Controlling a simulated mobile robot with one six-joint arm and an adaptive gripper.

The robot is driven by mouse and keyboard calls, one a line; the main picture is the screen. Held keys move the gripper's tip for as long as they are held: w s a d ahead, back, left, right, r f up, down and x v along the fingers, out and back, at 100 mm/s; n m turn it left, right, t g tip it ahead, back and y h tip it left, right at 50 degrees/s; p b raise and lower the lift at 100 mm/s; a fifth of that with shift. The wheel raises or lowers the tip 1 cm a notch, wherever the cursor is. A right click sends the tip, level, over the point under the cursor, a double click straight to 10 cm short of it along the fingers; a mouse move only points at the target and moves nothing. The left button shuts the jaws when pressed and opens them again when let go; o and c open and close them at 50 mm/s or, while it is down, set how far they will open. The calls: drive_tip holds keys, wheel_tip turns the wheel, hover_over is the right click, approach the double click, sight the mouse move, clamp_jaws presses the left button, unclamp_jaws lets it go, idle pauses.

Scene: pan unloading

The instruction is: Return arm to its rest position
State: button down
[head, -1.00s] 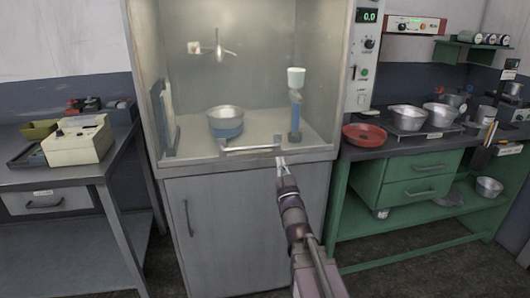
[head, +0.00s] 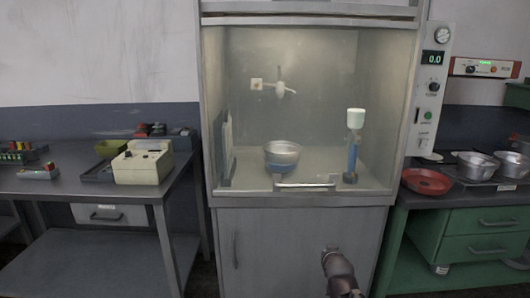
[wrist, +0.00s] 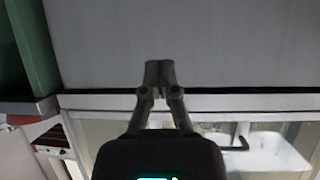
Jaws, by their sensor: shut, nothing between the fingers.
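My gripper (wrist: 159,75) is shut and empty in the wrist view, its two fingertips together in front of the grey cabinet front. In the head view my gripper (head: 330,250) shows small and low, in front of the cabinet below the fume hood, clear of everything on the hood floor. A metal pan (head: 282,152) sits on a blue base inside the hood. It stands apart from my gripper.
The fume hood (head: 300,201) has a handle bar (head: 305,185) along its front edge. A blue stand with a white cup (head: 355,117) is inside at right. A grey bench (head: 90,205) stands left. A green bench with a red dish (head: 427,181) and metal pans (head: 474,165) stands right.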

drive_tip(key=s+a+f+g, duration=0.1)
drive_tip(key=s+f+g, duration=0.25)
drive_tip(key=s, duration=0.25)
drive_tip(key=s+a+f+n+g+y, duration=0.1)
drive_tip(key=s+f+g, duration=0.2)
drive_tip(key=s+g, duration=0.25)
drive_tip(key=s+a+f+g, duration=0.2)
drive_tip(key=s+f+g, duration=0.1)
drive_tip(key=s, duration=0.3)
wheel_tip(320, 180, up, 23)
drive_tip(key=p, duration=2.3)
drive_tip(key=shift+d+f, duration=0.2)
drive_tip(key=shift+d, duration=0.05)
drive_tip(key=shift+s, duration=0.2)
